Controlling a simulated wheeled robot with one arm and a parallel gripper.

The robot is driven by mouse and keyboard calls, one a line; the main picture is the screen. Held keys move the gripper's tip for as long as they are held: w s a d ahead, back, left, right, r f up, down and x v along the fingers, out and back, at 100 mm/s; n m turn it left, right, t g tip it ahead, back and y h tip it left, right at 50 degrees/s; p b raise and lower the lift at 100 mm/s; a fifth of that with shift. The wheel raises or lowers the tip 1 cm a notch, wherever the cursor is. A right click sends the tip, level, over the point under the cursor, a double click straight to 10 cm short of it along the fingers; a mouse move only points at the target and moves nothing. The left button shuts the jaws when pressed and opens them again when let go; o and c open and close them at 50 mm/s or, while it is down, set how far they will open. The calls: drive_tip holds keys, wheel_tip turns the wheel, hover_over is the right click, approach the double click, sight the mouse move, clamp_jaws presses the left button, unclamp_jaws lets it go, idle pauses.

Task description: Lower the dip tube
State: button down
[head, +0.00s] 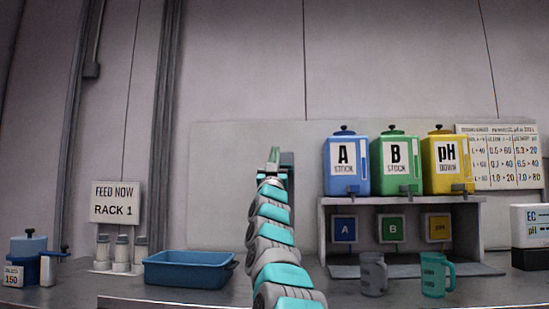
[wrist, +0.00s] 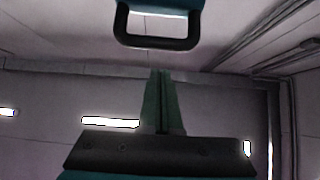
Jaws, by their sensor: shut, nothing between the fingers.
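I cannot make out a dip tube in either view. My gripper (head: 273,156) is raised at the end of my upright arm, in front of the back wall and left of the stock containers. Its fingers are closed together with nothing between them. In the wrist view, the two green fingers (wrist: 163,76) lie side by side and point up the picture, with only wall, ceiling and lights beyond. At the far left of the counter stands a blue unit (head: 29,245) with a label reading 150; its details are too small to tell.
A blue basin (head: 188,269) sits left of my arm, beside several white-grey cylinders (head: 121,254) under a RACK 1 sign (head: 116,203). Blue A (head: 346,180), green B (head: 397,180) and yellow pH (head: 447,181) containers top a shelf. Grey (head: 373,275) and teal (head: 434,276) jugs stand below.

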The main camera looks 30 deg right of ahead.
drive_tip(key=shift+w+d+f, duration=0.15)
drive_tip(key=shift+w+f, duration=0.1)
drive_tip(key=shift+f, duration=0.6)
drive_tip(key=shift+w+d+f, duration=0.1)
drive_tip(key=shift+w+f, duration=0.15)
drive_tip(key=shift+f, duration=0.6)
wheel_tip(320, 180, down, 17)
drive_tip(key=b, duration=0.9)
drive_tip(key=shift+f, duration=0.2)
drive_tip(key=shift+f, duration=0.15)
